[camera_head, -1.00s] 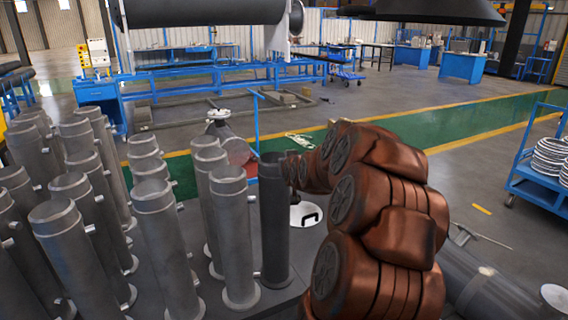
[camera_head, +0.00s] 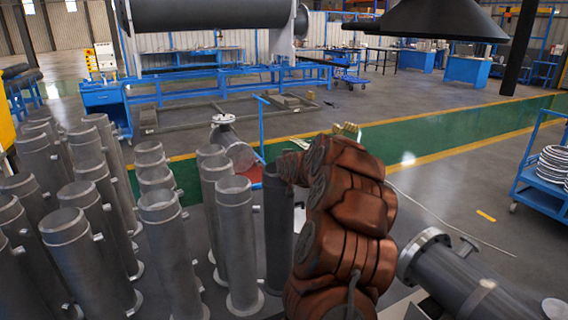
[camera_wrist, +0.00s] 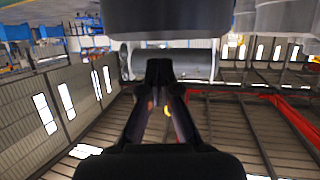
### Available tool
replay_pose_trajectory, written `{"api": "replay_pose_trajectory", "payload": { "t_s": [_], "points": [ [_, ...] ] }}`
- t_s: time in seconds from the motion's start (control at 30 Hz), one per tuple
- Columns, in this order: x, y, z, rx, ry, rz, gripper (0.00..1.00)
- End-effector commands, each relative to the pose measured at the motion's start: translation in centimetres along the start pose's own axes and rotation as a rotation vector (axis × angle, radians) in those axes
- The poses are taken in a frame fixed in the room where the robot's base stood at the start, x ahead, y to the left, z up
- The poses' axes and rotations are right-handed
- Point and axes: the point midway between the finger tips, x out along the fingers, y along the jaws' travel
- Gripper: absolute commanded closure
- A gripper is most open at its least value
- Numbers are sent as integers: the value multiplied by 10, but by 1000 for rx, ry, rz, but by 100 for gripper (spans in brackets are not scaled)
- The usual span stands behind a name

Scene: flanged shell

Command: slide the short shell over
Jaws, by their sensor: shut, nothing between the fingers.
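I cannot tell for sure which piece is the short shell. A dark grey upright cylinder (camera_head: 277,235) stands at the right end of the cylinder group, partly hidden behind my brown arm. A grey flanged shell (camera_head: 455,275) lies on its side at the lower right, its round flange facing up-left. Another flanged piece (camera_head: 226,138) lies tilted beyond the cylinders. In the wrist view, my gripper (camera_wrist: 159,72) has its black fingers together and empty, below a large dark rounded body (camera_wrist: 165,20). In the head view the fingers are hidden by the arm.
Several grey upright cylinders (camera_head: 168,240) crowd the left and middle. A blue cart with stacked rings (camera_head: 548,165) is at the right. A blue bench (camera_head: 210,85) stands at the back. Open floor and a green lane (camera_head: 440,135) lie beyond.

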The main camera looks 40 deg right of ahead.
Motion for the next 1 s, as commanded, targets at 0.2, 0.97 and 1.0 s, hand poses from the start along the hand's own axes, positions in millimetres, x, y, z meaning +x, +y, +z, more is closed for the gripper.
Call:
{"api": "replay_pose_trajectory", "payload": {
  "t_s": [0.2, 0.97, 1.0],
  "points": [
    [6, 0, 13, 0, 0, 1, 100],
    [3, -10, 16, -4, 1, -12, 100],
    [2, -15, 16, -6, 2, -18, 100]
  ]
}}
